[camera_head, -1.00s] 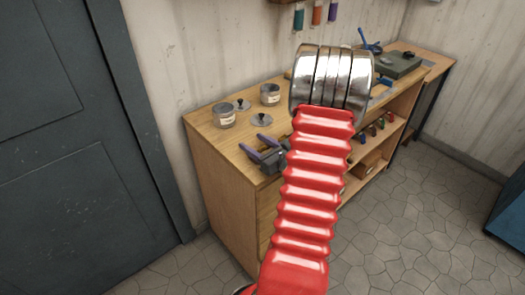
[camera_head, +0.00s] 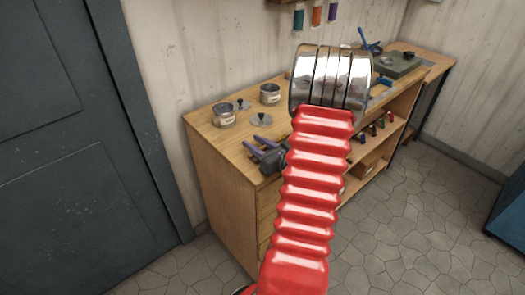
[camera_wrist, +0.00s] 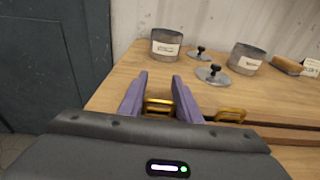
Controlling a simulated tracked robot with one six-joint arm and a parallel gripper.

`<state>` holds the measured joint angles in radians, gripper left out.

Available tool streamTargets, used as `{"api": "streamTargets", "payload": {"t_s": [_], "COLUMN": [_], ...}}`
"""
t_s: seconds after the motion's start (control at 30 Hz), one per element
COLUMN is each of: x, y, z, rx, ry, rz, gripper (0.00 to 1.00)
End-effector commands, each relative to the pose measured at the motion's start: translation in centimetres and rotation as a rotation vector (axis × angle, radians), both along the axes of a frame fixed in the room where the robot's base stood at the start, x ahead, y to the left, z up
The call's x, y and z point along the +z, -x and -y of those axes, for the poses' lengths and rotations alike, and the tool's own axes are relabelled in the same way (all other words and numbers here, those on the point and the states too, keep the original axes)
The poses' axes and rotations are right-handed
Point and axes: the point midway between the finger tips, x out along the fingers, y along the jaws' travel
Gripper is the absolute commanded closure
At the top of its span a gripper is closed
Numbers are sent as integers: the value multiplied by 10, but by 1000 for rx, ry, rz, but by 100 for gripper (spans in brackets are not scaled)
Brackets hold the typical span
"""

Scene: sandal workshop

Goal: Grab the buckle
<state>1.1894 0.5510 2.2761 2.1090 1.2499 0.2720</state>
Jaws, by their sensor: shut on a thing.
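A gold-coloured buckle (camera_wrist: 158,106) shows between the two purple fingers of my gripper (camera_wrist: 159,78) in the wrist view. The fingers are shut on it, and their tips point across the wooden bench top. A second gold buckle (camera_wrist: 230,115) lies on the bench just right of the right finger. In the head view my gripper (camera_head: 252,143) is low over the near left end of the bench, partly behind my red arm. The buckles cannot be made out in that view.
The wooden bench (camera_head: 213,144) carries two labelled tins, one at the left (camera_head: 224,117) and one further right (camera_head: 270,95), with loose knobbed lids such as this one (camera_head: 262,120). A dark door (camera_head: 80,150) stands left. A brush (camera_wrist: 287,66) lies at the right.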

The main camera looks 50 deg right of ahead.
Motion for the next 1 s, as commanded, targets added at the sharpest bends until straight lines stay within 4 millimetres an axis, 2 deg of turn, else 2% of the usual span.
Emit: {"api": "streamTargets", "payload": {"t_s": [0.17, 0.57, 0.77, 1.0], "x": [0, 6, 24, 59], "y": [0, 0, 0, 0], "z": [0, 0, 0, 0], "rx": [0, 0, -1, 0], "ry": [0, 1, 3, 4], "rz": [0, 1, 1, 1], "gripper": [90, 90, 90, 90]}}
